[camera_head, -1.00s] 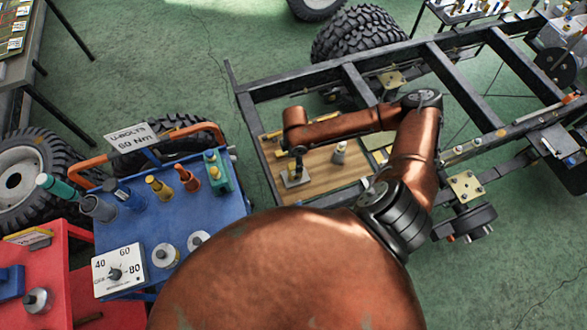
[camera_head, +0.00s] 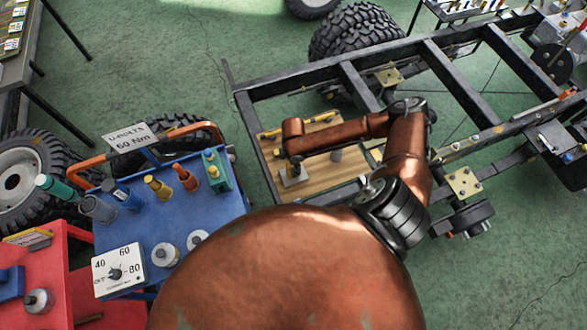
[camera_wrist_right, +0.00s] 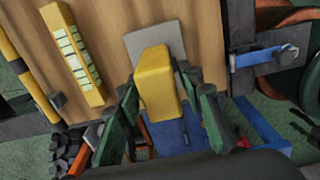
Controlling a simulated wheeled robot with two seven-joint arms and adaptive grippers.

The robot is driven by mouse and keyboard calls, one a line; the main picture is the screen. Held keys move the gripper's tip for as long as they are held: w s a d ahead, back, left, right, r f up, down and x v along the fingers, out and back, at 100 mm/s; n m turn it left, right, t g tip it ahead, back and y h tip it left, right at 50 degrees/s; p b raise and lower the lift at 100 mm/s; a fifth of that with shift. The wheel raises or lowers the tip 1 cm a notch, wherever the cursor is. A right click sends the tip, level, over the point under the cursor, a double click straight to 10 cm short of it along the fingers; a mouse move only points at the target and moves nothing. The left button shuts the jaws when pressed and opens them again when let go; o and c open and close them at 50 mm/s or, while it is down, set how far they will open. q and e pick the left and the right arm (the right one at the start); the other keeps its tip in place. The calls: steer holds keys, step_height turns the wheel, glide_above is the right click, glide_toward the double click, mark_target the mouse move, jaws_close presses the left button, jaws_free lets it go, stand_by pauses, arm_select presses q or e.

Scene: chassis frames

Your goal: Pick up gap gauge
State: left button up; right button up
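A yellow block (camera_wrist_right: 158,85) stands up from a flat grey plate (camera_wrist_right: 155,40) on the wooden board; it may be the gap gauge, but I cannot be sure. My right gripper (camera_wrist_right: 163,95) has its green fingers spread on either side of the block, with a gap visible at the right finger. In the head view my right gripper (camera_head: 291,166) points down at the grey plate (camera_head: 294,178) on the board's left part, and the block is mostly hidden there. A yellow bar with pale cells (camera_wrist_right: 73,55) lies to the left on the board. My left gripper is out of view.
The wooden board (camera_head: 325,178) sits inside the dark chassis frame (camera_head: 238,102). A blue tool cart (camera_head: 190,222) with several tools is left of the board.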

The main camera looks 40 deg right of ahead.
jaws_close()
steer(key=shift+r, duration=0.2)
